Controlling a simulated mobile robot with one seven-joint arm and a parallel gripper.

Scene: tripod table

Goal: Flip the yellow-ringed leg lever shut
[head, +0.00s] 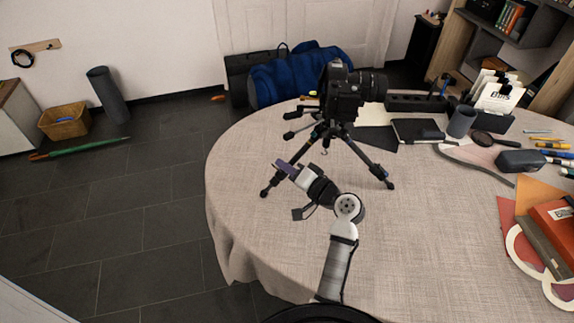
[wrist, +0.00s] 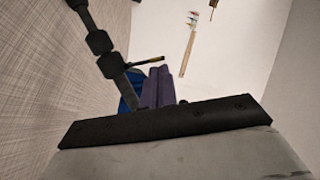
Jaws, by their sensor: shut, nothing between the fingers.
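The tripod (head: 328,132) stands on the round table with a black camera (head: 345,88) on top. Its near-left leg (head: 277,180) slants down to the cloth; it crosses the upper left of the wrist view (wrist: 100,42). There, a thin dark lever with a yellow band (wrist: 150,62) sticks out from the leg to the right. My gripper (head: 281,165) is beside this leg, its purple fingers shut together and empty. In the wrist view the fingertips (wrist: 158,72) appear just below the lever; I cannot tell whether they touch. The lever is too small to make out in the head view.
The tablecloth (head: 235,190) is clear left of the tripod. Another leg foot (head: 389,184) stands to the right. A notebook (head: 417,131), a cup (head: 461,122) and a red box (head: 556,222) lie farther right. A blue bag (head: 300,75) is on the floor behind.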

